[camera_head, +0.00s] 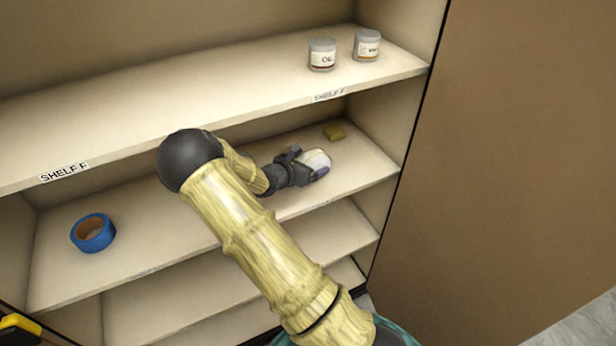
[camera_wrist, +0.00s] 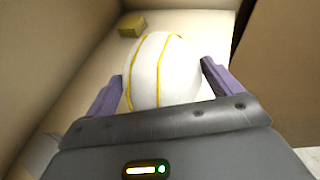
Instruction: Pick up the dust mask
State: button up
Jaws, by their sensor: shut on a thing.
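The dust mask (camera_wrist: 163,72) is white and domed with yellow straps. In the wrist view it fills the space between the two purple fingers of my gripper (camera_wrist: 160,88). My gripper is shut on it. In the head view the white dust mask (camera_head: 317,161) shows at the end of my gripper (camera_head: 308,168), over the right part of the middle shelf. I cannot tell whether the mask touches the shelf. Its near lower part is hidden by my gripper.
A yellow block (camera_head: 334,132) lies behind the mask, near the back right corner. A blue tape roll (camera_head: 93,232) lies on the left of the same shelf.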

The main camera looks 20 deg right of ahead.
jog(key=shift+r, duration=1.3)
